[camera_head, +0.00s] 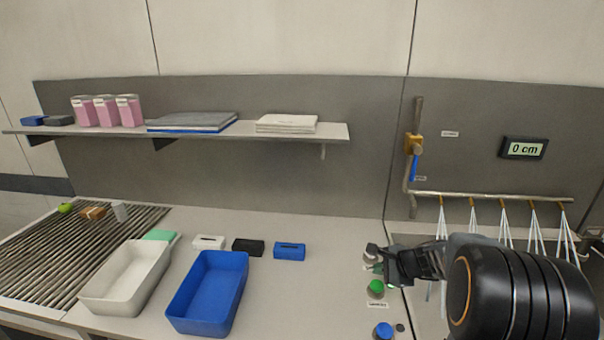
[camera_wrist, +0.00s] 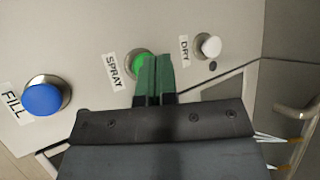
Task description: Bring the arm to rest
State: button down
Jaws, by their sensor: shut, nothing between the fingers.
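My gripper (camera_head: 376,258) is at the right of the counter in the head view, on the end of my arm, just above the push buttons. In the wrist view its green fingertips (camera_wrist: 154,76) are together and empty. They overlap the green SPRAY button (camera_wrist: 140,62) in that view and hide part of it. I cannot tell whether they touch it. The green button also shows in the head view (camera_head: 376,288).
The blue FILL button (camera_wrist: 43,97) and white DRY button (camera_wrist: 208,46) flank the green one. A blue crate (camera_head: 181,318) and a white crate (camera_head: 95,298) stand left. White hanging strands (camera_head: 505,225) are behind my arm. A display (camera_head: 523,148) reads 0 cm.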

jog(key=s+a+r+n+g+h, duration=0.1)
jog(key=s+a+r+n+h, duration=0.1)
jog(key=s+a+n, duration=0.3)
jog(key=s+a+r+n+g+h, duration=0.2)
jog(key=s+a+r+n, duration=0.3)
jog(key=s+n, duration=0.9)
jog(key=shift+s+h, duration=0.4)
jog(key=shift+s, duration=0.25)
